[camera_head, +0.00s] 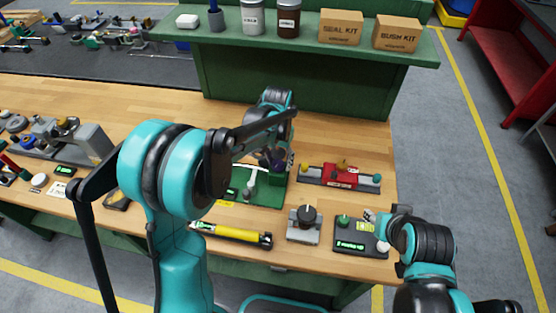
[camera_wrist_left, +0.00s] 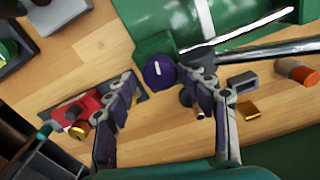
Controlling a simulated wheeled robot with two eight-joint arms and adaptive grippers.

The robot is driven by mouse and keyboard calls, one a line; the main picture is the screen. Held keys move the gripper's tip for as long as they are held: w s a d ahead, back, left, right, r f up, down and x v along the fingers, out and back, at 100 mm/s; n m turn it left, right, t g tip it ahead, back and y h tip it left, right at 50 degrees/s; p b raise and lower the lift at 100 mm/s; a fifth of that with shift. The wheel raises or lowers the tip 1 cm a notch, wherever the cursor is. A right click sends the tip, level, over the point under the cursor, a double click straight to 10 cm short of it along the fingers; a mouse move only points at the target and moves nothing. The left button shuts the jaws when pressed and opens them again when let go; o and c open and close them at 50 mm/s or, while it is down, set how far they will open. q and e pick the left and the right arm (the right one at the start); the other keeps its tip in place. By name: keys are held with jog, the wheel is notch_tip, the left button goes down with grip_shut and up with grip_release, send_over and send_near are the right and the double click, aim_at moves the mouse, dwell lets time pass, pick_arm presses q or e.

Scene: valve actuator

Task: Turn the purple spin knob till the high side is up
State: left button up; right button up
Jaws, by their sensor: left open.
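The purple spin knob (camera_wrist_left: 158,71) is a round, dark purple disc with a short pale line on its face, on the end of a green actuator (camera_wrist_left: 155,44). In the head view the green actuator (camera_head: 266,192) is partly behind my left arm, and the knob (camera_head: 277,157) is hard to make out. My left gripper (camera_wrist_left: 168,92) is open. Its two fingers stand on either side of the knob in the picture, with no clear contact. My right gripper (camera_head: 373,216) is beside the black panel at the right; its fingers are too small to judge.
A red fixture (camera_head: 341,175) stands right of the actuator. A grey block with a black knob (camera_head: 306,218), a black panel with a green display (camera_head: 349,245) and a yellow cylinder (camera_head: 235,234) lie along the front. The bench is clear behind the red fixture.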

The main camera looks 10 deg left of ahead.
aim_at(278, 163)
pick_arm(q)
notch_tip(278, 163, up, 8)
jog(key=shift+f, duration=0.1)
dwell(0.4)
